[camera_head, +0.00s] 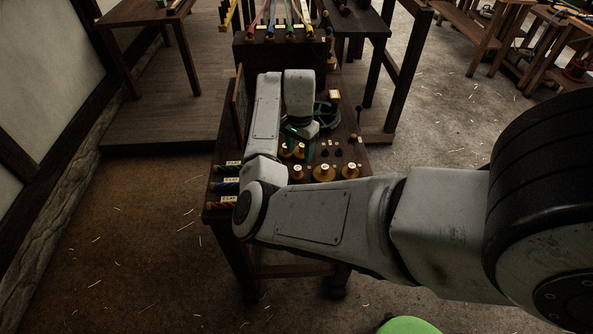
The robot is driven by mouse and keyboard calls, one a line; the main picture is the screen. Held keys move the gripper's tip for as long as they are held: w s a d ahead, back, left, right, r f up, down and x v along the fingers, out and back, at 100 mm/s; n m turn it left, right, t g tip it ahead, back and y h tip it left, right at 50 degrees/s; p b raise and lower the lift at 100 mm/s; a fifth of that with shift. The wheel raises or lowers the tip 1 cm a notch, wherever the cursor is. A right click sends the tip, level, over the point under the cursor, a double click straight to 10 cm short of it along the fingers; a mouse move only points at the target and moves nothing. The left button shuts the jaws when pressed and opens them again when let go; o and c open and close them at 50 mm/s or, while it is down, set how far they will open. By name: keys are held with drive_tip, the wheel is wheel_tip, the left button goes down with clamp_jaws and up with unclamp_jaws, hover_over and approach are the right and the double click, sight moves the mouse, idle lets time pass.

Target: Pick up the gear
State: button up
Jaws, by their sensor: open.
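A round dark-green wheel-like thing (327,114), which looks like the gear, is on the dark wooden table (264,252). It sits just right of my arm's last link, which hides part of it. My gripper (302,143) points down over the table, in front and to the left of the wheel. It is open. Its fingers are small and dark, and I cannot tell whether anything lies between them.
Several yellow-brown knobs with white labels (324,173) and small dark pegs stand near the gripper. Colored rope pieces with labels (226,186) lie at the table's left edge. An upright board (239,108) stands left of my arm. Colored strands run over a box (272,62) behind.

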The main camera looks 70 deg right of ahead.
sight(298, 167)
drive_tip(key=shift+w+a+f+p, duration=0.15)
drive_tip(key=shift+f+p, duration=0.25)
drive_tip(key=shift+f, duration=1.45)
drive_tip(key=shift+w+a+f+p, duration=0.1)
drive_tip(key=shift+f+p, duration=0.25)
drive_tip(key=shift+f, duration=1.5)
drive_tip(key=c, duration=1)
